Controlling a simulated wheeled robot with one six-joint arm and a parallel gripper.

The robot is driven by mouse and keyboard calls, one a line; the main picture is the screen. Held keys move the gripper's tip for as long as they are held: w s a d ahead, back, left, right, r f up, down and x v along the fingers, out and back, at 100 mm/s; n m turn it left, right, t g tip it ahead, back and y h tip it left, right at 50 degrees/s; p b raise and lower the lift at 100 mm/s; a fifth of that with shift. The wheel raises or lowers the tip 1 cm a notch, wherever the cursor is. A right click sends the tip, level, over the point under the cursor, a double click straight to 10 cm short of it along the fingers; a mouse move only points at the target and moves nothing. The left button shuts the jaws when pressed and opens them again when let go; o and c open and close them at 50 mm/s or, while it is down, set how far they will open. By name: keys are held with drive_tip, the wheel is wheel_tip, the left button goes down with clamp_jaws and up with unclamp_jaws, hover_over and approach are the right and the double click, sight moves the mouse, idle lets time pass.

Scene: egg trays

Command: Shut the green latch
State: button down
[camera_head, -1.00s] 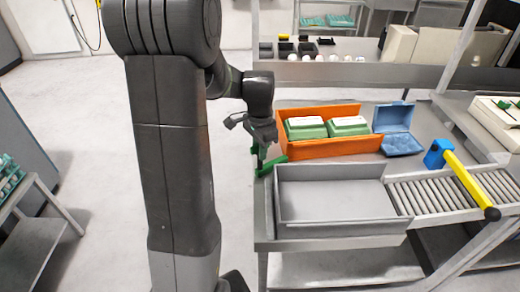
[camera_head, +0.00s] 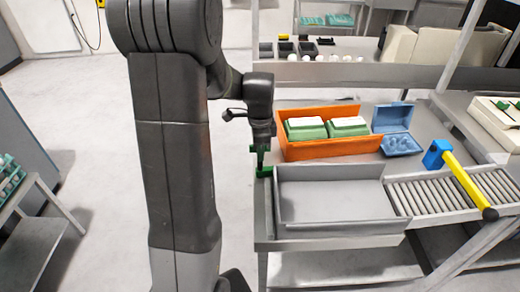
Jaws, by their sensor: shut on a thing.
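The green latch (camera_head: 264,172) is at the left edge of the table, by the back left corner of the grey metal tray (camera_head: 330,204). Only a short green piece shows, close to the tray's corner. My gripper (camera_head: 262,158) points down from my arm onto the latch and is shut on it. The fingers are small and dark here, and they hide part of the latch.
An orange crate (camera_head: 298,154) with two green egg cartons (camera_head: 306,132) stands just right of my gripper. A blue and yellow hammer (camera_head: 462,178) rests on the rollers (camera_head: 420,196).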

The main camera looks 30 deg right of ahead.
drive_tip(key=shift+m, duration=0.6)
drive_tip(key=c, duration=1.4)
unclamp_jaws()
drive_tip(key=shift+o, duration=0.2)
drive_tip(key=shift+r, duration=0.1)
wheel_tip(320, 180, up, 14)
drive_tip(key=shift+f, duration=0.2)
wheel_tip(320, 180, down, 14)
drive_tip(key=shift+r, duration=0.1)
